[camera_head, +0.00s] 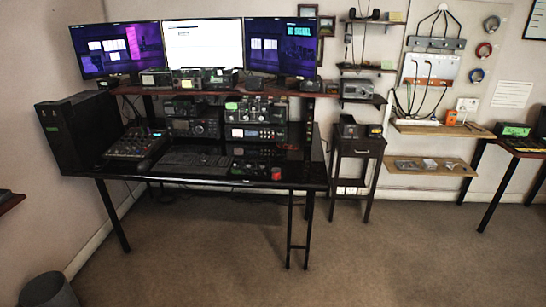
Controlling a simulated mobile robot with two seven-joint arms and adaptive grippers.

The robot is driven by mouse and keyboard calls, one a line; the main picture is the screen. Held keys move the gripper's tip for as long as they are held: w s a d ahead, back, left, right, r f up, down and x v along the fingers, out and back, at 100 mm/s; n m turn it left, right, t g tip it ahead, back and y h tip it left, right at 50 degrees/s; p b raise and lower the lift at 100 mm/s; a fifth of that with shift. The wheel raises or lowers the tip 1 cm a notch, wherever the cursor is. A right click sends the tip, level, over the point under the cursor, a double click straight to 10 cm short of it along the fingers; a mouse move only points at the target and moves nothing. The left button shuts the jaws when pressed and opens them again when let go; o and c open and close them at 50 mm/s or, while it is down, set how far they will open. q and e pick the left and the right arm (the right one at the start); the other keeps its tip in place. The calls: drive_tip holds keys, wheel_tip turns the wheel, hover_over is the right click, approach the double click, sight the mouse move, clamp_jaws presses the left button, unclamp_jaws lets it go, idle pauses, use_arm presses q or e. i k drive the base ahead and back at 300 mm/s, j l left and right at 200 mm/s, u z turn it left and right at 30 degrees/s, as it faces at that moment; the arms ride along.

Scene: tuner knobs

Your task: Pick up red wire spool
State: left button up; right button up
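A small red object (276,173) stands on the black desk (300,178) near its front right corner. It may be the red wire spool, but it is too small to tell for sure. A red wire coil (484,50) hangs on the wall at the upper right, between two bluish coils. Neither of my grippers shows in the head view.
The desk carries a keyboard (195,160), a mixer (137,146) and stacked radios (258,120) under a monitor shelf. A small black side table (358,148) and wooden wall shelves (430,168) stand right. A grey bin (47,290) is bottom left. The carpet (220,250) in front is clear.

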sight(275, 172)
drive_tip(key=i+z, duration=0.15)
drive_tip(key=i, duration=0.65)
drive_tip(key=i+j+z, duration=0.1)
drive_tip(key=i+j, duration=0.15)
drive_tip(key=i, duration=0.5)
